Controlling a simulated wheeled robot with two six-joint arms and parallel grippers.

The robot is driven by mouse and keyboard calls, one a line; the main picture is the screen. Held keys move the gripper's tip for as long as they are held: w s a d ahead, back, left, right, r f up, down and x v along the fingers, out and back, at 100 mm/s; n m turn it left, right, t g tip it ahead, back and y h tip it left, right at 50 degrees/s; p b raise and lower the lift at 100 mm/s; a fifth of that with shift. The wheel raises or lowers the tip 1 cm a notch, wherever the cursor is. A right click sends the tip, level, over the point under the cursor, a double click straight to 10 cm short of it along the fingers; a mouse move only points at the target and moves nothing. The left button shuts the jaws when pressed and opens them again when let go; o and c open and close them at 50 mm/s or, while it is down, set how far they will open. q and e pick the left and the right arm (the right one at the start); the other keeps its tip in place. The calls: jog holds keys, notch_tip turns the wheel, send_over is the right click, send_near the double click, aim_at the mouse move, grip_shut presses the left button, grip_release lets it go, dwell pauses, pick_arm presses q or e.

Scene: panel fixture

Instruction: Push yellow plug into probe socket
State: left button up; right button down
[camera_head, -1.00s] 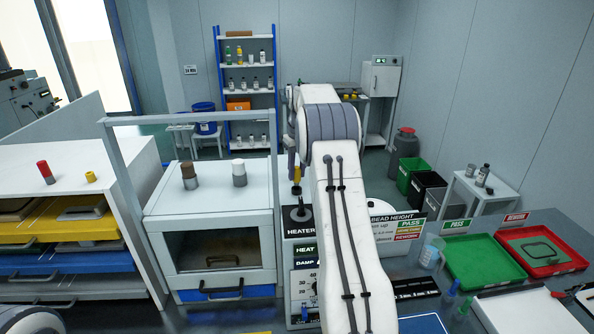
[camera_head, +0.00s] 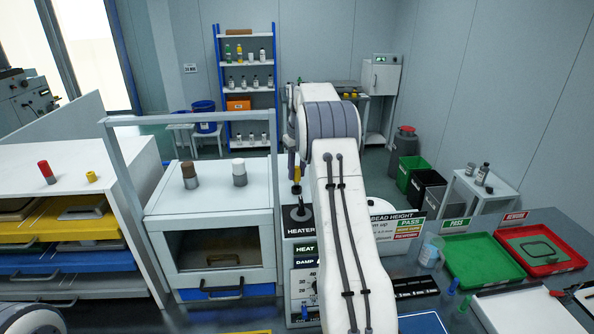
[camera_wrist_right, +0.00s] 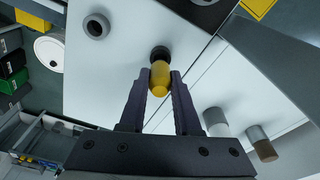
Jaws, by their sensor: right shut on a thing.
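The yellow plug (camera_wrist_right: 160,80) is between the two fingers of my right gripper (camera_wrist_right: 160,75) in the right wrist view, and the gripper is shut on it. Just beyond the plug's far end is a dark round part (camera_wrist_right: 160,53); I cannot tell whether it is the probe socket or the plug's own tip, nor whether the plug is seated. In the head view a yellow piece (camera_head: 291,165) shows left of my right arm, above a dark post on the HEATER panel (camera_head: 299,229). My right arm hides most of the gripper there. My left gripper is out of view.
A grey ring with a dark hole (camera_wrist_right: 95,27) lies on the pale surface. White-topped (camera_head: 239,172) and brown-topped (camera_head: 189,175) cylinders stand on the cabinet to the left. A red cylinder (camera_head: 46,172) and another yellow piece (camera_head: 91,176) stand farther left. Green (camera_head: 480,262) and red trays lie right.

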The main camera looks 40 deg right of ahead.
aim_at(298, 169)
jog(key=shift+f+b, duration=0.7)
jog(key=shift+f, duration=0.7)
dwell(0.4)
jog(key=c, duration=0.5)
grip_release()
jog(key=shift+c, duration=0.2)
jog(key=r, duration=0.3)
jog(key=r+b, duration=0.1)
jog(key=r, duration=0.2)
jog(key=s+r, duration=0.1)
jog(key=r, duration=0.2)
jog(key=shift+b, duration=0.3)
jog(key=shift+s+a+r, duration=0.1)
jog(key=shift+s+r, duration=0.05)
jog(key=shift+r, duration=0.6)
